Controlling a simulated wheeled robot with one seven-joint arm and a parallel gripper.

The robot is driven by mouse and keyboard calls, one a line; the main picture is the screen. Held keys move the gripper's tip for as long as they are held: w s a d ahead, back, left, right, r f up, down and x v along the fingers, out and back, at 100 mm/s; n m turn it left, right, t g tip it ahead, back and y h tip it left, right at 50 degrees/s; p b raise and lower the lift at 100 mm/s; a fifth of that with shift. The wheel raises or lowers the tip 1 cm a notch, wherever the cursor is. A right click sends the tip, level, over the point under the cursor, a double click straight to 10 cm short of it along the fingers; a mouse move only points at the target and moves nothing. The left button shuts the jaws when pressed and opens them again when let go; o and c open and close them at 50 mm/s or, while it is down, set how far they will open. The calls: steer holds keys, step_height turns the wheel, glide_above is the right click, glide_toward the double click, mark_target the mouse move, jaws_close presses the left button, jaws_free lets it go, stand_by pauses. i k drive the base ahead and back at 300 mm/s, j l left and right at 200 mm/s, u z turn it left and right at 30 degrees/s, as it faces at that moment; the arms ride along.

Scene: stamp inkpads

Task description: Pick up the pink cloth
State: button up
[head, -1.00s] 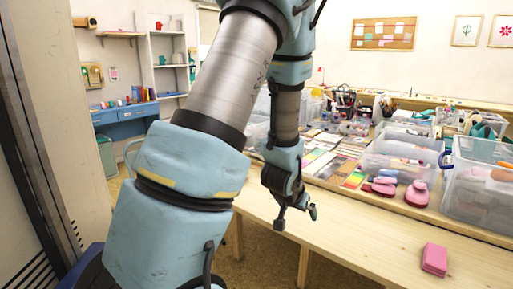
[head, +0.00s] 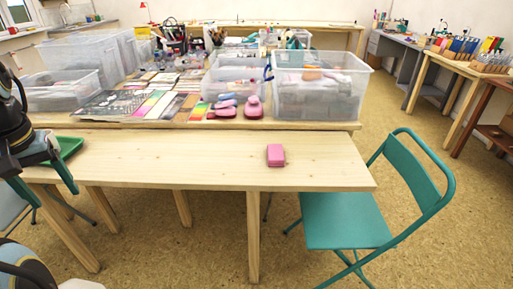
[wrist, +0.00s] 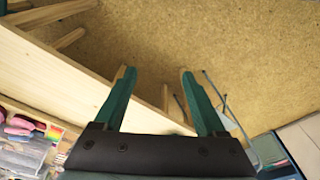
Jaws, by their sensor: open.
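The pink cloth (head: 276,155) is a small, thick, folded-looking block. It lies on the front pale wooden table (head: 190,160), near its right end and front edge. My gripper (head: 57,198) is at the far left of the head view, well to the left of the pink cloth, with its fingers pointing down. In the wrist view my gripper (wrist: 155,72) is open and empty, its two teal fingers wide apart over the table edge and floor. I cannot make out the pink cloth in the wrist view.
A teal folding chair (head: 345,218) stands at the table's right end. Behind the cloth are pink punches (head: 253,106), a clear bin (head: 318,90) and colour sheets (head: 150,104). A green tray (head: 70,147) is by my gripper. The tabletop around the cloth is clear.

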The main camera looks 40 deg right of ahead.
mark_target(275, 152)
steer(key=l+u, duration=0.2)
steer(key=u, duration=0.15)
steer(key=k+l+u, duration=0.1)
steer(key=u, duration=0.3)
steer(key=k+l+u, duration=0.15)
steer(key=k+l, duration=0.25)
steer(key=k+l+u, duration=0.15)
steer(key=k+l, duration=0.2)
steer(key=k, duration=0.15)
steer(key=k+l+u, duration=0.1)
steer(key=k+l, duration=0.2)
steer(key=k, duration=0.15)
